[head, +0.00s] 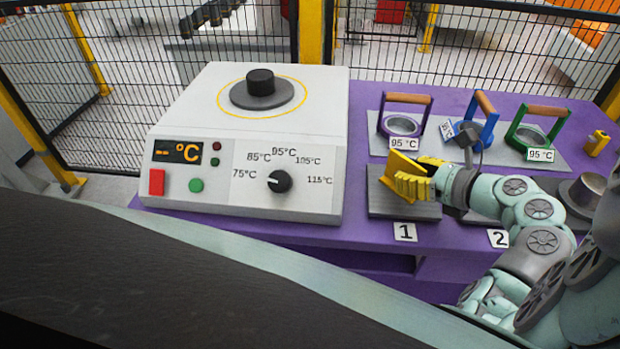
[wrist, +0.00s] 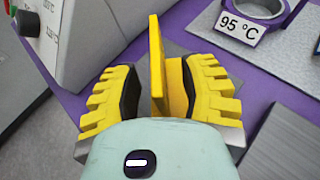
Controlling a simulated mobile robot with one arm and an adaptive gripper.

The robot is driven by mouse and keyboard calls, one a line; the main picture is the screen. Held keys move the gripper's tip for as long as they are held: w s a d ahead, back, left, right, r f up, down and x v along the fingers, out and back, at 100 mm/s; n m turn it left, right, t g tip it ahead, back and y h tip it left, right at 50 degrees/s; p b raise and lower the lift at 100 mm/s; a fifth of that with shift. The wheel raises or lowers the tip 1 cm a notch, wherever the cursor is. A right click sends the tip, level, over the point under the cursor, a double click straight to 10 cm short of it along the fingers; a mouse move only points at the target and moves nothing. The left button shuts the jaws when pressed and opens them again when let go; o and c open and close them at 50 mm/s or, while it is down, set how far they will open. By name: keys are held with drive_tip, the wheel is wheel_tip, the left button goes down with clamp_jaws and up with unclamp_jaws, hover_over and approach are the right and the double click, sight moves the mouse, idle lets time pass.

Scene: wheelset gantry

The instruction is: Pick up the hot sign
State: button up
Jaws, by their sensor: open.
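The hot sign (head: 403,164) is a yellow folded plate near the grey pad marked 1. No lettering on it shows. In the wrist view the sign (wrist: 157,65) appears between the two ridged yellow fingers of my gripper (wrist: 160,92), with gaps on both sides. My gripper (head: 420,176) is open around it in the head view, and the near finger covers part of the sign. The sign's lower edge is hidden, so I cannot tell how it rests.
A white heater with a dial (head: 279,181) stands left of the sign. Purple (head: 403,142), blue (head: 488,120) and green (head: 545,128) handled rings with tags stand behind on a grey plate. Pad 1 (head: 380,203) lies below. A small yellow item (head: 597,143) is at the far right.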

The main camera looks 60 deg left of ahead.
drive_tip(key=shift+x, duration=1.1)
drive_tip(key=shift+o, duration=0.2)
clamp_jaws()
